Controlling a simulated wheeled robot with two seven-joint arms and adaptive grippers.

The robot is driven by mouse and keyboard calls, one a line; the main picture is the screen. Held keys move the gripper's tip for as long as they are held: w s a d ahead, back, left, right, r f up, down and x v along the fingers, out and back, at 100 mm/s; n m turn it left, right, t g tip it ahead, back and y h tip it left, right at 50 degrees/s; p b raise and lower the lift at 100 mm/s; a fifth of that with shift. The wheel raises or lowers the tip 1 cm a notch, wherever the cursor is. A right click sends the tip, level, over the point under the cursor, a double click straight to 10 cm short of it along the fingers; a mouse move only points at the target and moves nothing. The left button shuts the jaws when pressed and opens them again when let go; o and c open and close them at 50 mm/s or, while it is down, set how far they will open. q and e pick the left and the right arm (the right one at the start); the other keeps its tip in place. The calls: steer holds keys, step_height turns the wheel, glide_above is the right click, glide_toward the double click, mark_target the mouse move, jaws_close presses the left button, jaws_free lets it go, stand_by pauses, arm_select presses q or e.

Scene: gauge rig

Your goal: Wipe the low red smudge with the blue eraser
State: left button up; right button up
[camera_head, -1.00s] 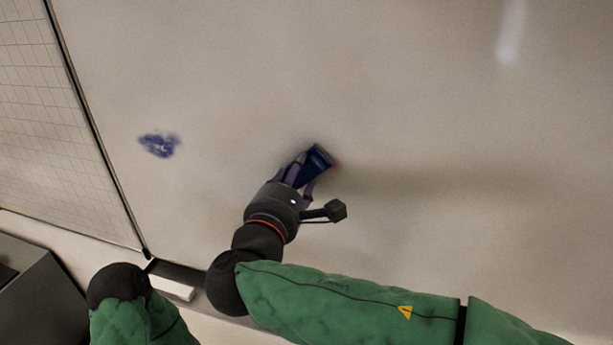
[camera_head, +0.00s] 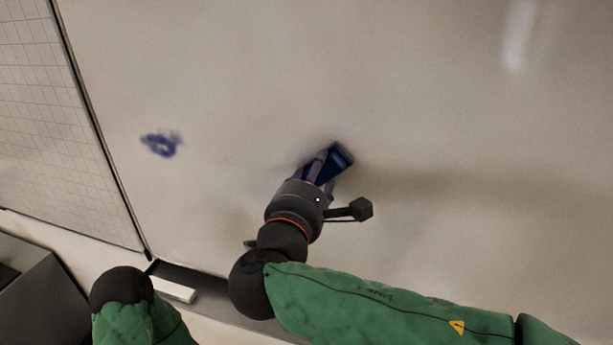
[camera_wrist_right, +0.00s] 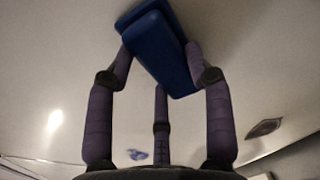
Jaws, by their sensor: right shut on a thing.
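My right gripper (camera_head: 326,172) is shut on the blue eraser (camera_head: 343,156), which it holds at the whiteboard (camera_head: 440,110). In the right wrist view the eraser (camera_wrist_right: 160,48) sits tilted between the fingers. Its face seems to be against or very near the board; I cannot tell if it touches. Only a sleeve and black joint of my left arm show at the lower left; the left gripper is not in view.
A blue smudge (camera_head: 161,144) is on the board to the left of the eraser. A dark tray (camera_head: 212,292) with a white block (camera_head: 173,289) runs along the board's lower edge. A gridded panel (camera_head: 55,130) stands at the left. The board's right side is open.

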mark_target(335, 175)
steer(key=shift+s+d+b, duration=0.25)
steer(key=shift+d+b, duration=0.1)
steer(key=shift+d, duration=0.45)
steer(key=shift+s+d+b, duration=0.25)
steer(key=shift+d+b, duration=0.15)
steer(key=shift+d, duration=0.35)
steer(key=shift+s+d+b, duration=0.25)
steer(key=shift+d+b, duration=0.1)
steer(key=shift+d, duration=0.45)
steer(key=shift+s+d+b, duration=0.3)
steer(key=shift+d, duration=0.55)
steer(key=shift+s+d+b, duration=0.25)
steer(key=shift+d+b, duration=0.05)
steer(key=shift+d, duration=0.5)
steer(key=shift+s+d+b, duration=0.3)
steer(key=shift+d, duration=0.55)
steer(key=shift+a, duration=0.1)
steer(key=shift+w+a, duration=0.35)
steer(key=shift+a, duration=0.75)
steer(key=shift+w+a, duration=0.4)
steer(key=shift+a, duration=0.65)
steer(key=shift+w+a, duration=0.35)
steer(key=shift+a, duration=0.75)
steer(key=shift+w+a+p, duration=0.25)
steer(key=shift+a+p, duration=0.05)
steer(key=shift+a, duration=0.55)
steer(key=shift+w+a+p, duration=0.25)
steer(key=shift+a, duration=0.55)
